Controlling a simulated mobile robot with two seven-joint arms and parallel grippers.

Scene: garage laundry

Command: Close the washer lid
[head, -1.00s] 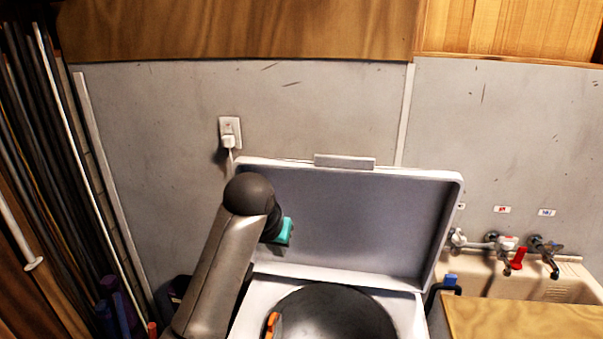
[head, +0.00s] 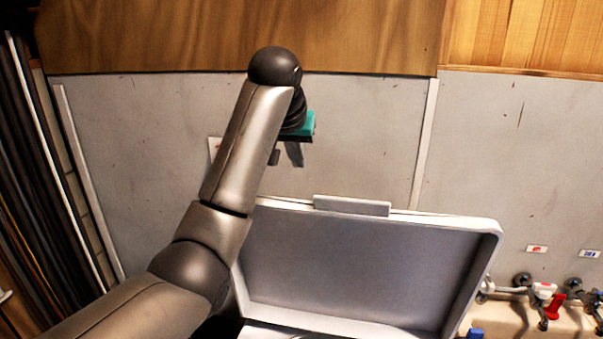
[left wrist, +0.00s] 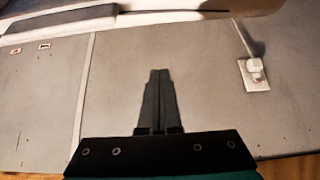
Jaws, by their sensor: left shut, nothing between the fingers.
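The washer lid (head: 360,265) stands open, tilted up toward the wall, with its grey inner face showing. A light handle (head: 352,206) is on its upper edge. Of the washer body, only a sliver shows below the lid. My left gripper (head: 297,160) is above the lid's upper left edge, in front of the wall, apart from the lid. In the left wrist view its fingers (left wrist: 159,75) are shut and empty, against a background of wall. The lid's edge (left wrist: 170,17) runs across the top of that view. My right gripper is not in view.
A wooden cabinet (head: 200,35) hangs above the wall. A wall outlet with a plug (left wrist: 257,72) is near the gripper. Taps (head: 545,295) and a sink are at the lower right. Long dark boards (head: 30,180) lean at the left.

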